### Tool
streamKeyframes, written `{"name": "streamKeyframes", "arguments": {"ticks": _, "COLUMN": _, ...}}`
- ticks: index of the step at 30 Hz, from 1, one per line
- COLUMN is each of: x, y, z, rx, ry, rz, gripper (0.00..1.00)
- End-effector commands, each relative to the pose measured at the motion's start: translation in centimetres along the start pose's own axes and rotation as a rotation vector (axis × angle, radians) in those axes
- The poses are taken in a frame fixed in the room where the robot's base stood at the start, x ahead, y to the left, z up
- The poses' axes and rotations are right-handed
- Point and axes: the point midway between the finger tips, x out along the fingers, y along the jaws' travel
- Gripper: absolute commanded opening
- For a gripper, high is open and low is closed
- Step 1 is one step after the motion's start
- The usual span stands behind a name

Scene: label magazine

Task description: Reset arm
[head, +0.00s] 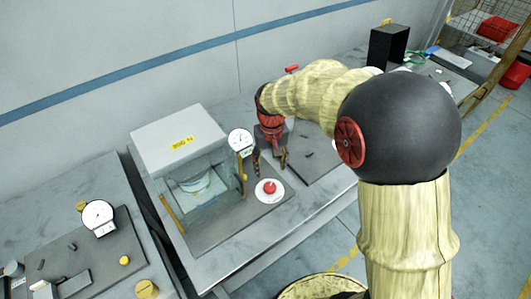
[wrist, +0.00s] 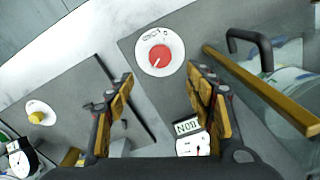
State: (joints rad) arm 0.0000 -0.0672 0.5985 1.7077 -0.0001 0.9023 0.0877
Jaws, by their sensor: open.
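My arm reaches over the middle workbench in the head view. My gripper (head: 270,162) points down there, just behind the red button (head: 269,188) on its round white base. In the wrist view my gripper (wrist: 161,82) has its two yellow-padded fingers spread apart with nothing between them. The red button (wrist: 159,56) shows beyond the fingertips, and the fingers look apart from it. I cannot tell the exact height of the fingers above the bench.
A grey cabinet (head: 180,135) with a clear front stands left of my gripper, with a dial gauge (head: 241,141) beside it. A yellow bar (wrist: 262,90) lies close to the right finger. Another bench with a gauge (head: 97,216) is at left. A black box (head: 388,45) stands behind right.

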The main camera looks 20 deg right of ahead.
Motion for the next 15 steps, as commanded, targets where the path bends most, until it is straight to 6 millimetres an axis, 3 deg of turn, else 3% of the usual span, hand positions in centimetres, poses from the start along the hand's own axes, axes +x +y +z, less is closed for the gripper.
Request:
{"name": "streamKeyframes", "arguments": {"ticks": 8, "x": 0.3, "y": 0.0, "z": 0.4, "rx": -0.014, "ry": -0.008, "rz": 0.001, "gripper": 0.54}}
{"name": "streamKeyframes", "arguments": {"ticks": 11, "x": 1.1, "y": 0.2, "z": 2.3, "rx": -0.025, "ry": -0.04, "rz": 0.003, "gripper": 0.54}}
{"name": "streamKeyframes", "arguments": {"ticks": 15, "x": -0.6, "y": 0.5, "z": 5.7, "rx": -0.045, "ry": -0.031, "rz": 0.002, "gripper": 0.54}}
